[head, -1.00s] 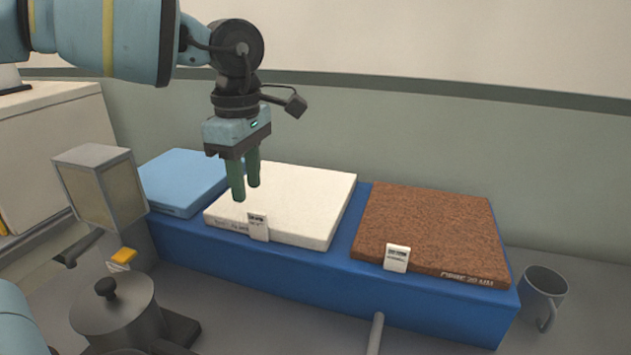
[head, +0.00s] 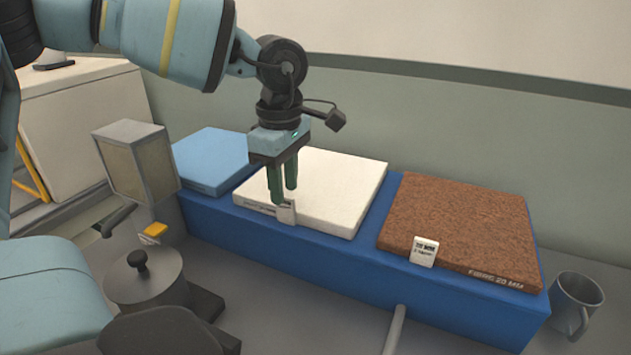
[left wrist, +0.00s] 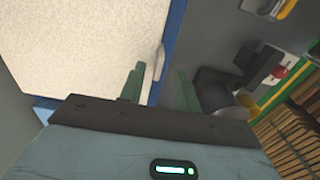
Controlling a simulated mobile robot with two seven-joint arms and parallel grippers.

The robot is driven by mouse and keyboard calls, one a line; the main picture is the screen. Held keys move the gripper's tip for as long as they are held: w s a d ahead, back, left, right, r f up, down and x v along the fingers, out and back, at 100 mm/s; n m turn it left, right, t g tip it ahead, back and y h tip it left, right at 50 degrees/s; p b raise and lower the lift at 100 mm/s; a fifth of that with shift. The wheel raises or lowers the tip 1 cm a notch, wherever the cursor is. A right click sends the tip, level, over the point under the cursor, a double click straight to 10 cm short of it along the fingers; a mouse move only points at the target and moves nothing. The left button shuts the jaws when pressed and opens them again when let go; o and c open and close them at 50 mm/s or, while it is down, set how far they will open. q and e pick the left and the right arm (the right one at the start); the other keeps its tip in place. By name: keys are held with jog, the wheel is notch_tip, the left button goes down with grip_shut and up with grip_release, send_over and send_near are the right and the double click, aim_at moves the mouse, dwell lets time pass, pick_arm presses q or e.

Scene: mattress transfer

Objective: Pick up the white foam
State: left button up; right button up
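The white foam (head: 335,185) is a flat white slab lying on a long blue block, between a blue slab and a brown one. It also fills the upper left of the left wrist view (left wrist: 85,40). A small white label tag is at its front edge, partly hidden by my fingers. My left gripper (head: 283,194) points down at the front edge of the foam, with its two green fingers apart. In the left wrist view the fingers (left wrist: 158,88) are apart, with the foam's edge and tag beyond them. I cannot tell whether they touch. My right gripper is not in view.
The blue slab (head: 213,158) lies left and the brown fibre slab (head: 460,230) right on the blue block (head: 345,268). A mug (head: 575,302) stands at the right. A lidded pot (head: 145,280) and a box-shaped lamp-like object (head: 135,160) stand at the left.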

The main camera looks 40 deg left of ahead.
pick_arm(q)
jog(key=shift+f, duration=1.5)
grip_shut()
jog(key=shift+w, duration=0.1)
